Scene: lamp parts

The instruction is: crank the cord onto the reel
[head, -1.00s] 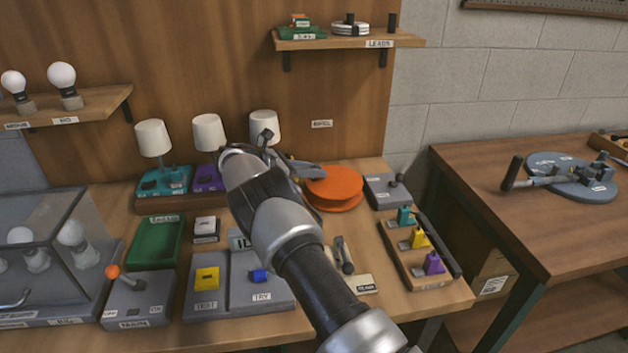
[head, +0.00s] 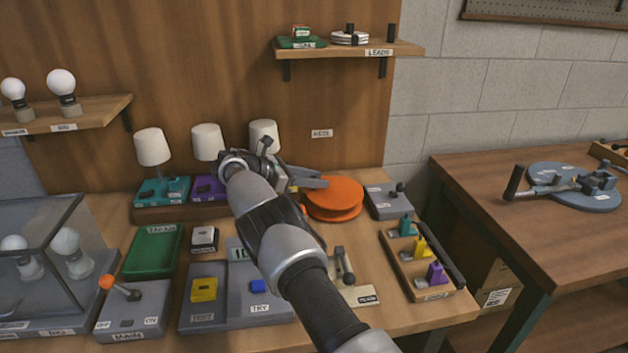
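The orange reel (head: 335,197) lies flat at the back right of the workbench, seen as two stacked discs with a gap between them. My gripper (head: 318,181) is at the reel's left edge, and its grey fingers overlap the reel's rim in the picture. I cannot tell whether they touch the reel or its crank, or whether they are open or shut. No cord or crank handle on the reel can be made out; my wrist and arm hide the area left of it.
A grey box with a knob (head: 388,200) stands right of the reel. A wooden rack (head: 409,277) of coloured plugs is in front of it. Three lamps stand behind my arm. A green tray (head: 153,251) is at left. A second table (head: 470,175) holds a blue-grey disc (head: 573,186).

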